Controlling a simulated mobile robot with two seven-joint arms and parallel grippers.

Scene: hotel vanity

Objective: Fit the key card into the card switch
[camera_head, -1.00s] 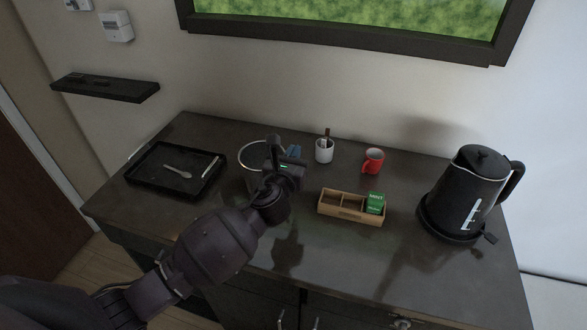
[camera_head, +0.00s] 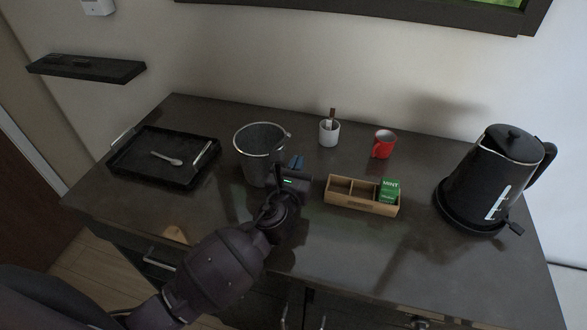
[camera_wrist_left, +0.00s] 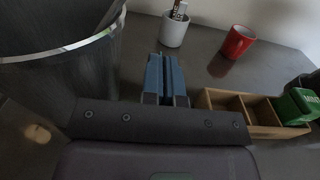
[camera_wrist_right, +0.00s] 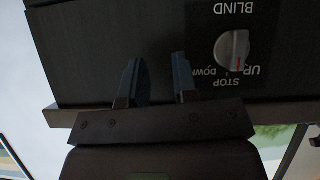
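I cannot make out a key card in any view. A white box (camera_head: 98,6) on the wall, cut by the top edge of the head view, may be the card switch. My left gripper (camera_head: 296,162) is above the counter, just right of the metal bucket. In the left wrist view its blue fingers (camera_wrist_left: 165,78) are together, with nothing seen between them. My right gripper (camera_wrist_right: 155,80) is outside the head view. Its fingers are apart and empty, before a black panel (camera_wrist_right: 120,35) with a "BLIND" knob (camera_wrist_right: 233,50).
The bucket (camera_head: 258,165) stands beside my left gripper. A black tray (camera_head: 140,172) holds a spoon. A wooden box (camera_head: 350,203), white cup (camera_head: 329,132), red mug (camera_head: 383,144) and kettle (camera_head: 500,175) stand on the counter (camera_head: 330,250). A dark shelf (camera_head: 85,68) is on the left wall.

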